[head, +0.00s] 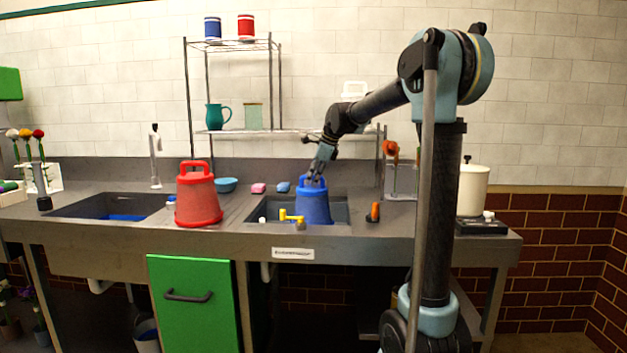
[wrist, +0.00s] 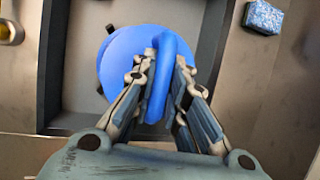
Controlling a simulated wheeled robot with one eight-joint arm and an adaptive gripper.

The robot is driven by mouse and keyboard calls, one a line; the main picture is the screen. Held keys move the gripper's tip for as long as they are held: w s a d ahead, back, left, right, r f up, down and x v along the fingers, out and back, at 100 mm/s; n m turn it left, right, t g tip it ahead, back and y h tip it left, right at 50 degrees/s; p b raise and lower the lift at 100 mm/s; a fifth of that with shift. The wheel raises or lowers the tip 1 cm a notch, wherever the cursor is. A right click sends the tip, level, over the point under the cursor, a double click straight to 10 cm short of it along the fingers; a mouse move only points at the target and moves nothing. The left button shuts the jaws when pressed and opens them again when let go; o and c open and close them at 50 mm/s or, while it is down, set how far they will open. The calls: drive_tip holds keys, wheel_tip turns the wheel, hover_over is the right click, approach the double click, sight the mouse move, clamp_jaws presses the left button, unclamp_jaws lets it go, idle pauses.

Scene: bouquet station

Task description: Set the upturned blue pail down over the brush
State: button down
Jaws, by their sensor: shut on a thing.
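The upturned blue pail (head: 313,206) is in the right sink basin (head: 257,213), its closed bottom and handle up. My gripper (head: 316,180) is above it, with its fingers shut on the pail's blue handle; the wrist view shows the fingers on both sides of the handle (wrist: 160,75). The pail looks roughly upright. Whether its rim touches the basin floor cannot be told. I cannot clearly identify the brush; small dark bits (wrist: 110,29) show at the pail's edge in the wrist view, and what is under the pail is hidden.
An upturned red pail (head: 198,199) stands on the counter left of the basin. Yellow fittings (head: 290,216) are close to the blue pail's left. A blue sponge (head: 283,187), a pink sponge (head: 258,188) and a bowl (head: 226,185) lie behind. An orange-topped object (head: 375,211) stands to the right.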

drive_tip(key=shift+f, duration=1.1)
drive_tip(key=c, duration=1.5)
unclamp_jaws()
drive_tip(key=shift+r, duration=0.1)
drive_tip(key=v, duration=1.1)
drive_tip(key=shift+d+r, duration=0.2)
drive_tip(key=shift+r, duration=0.1)
drive_tip(key=shift+s, duration=0.1)
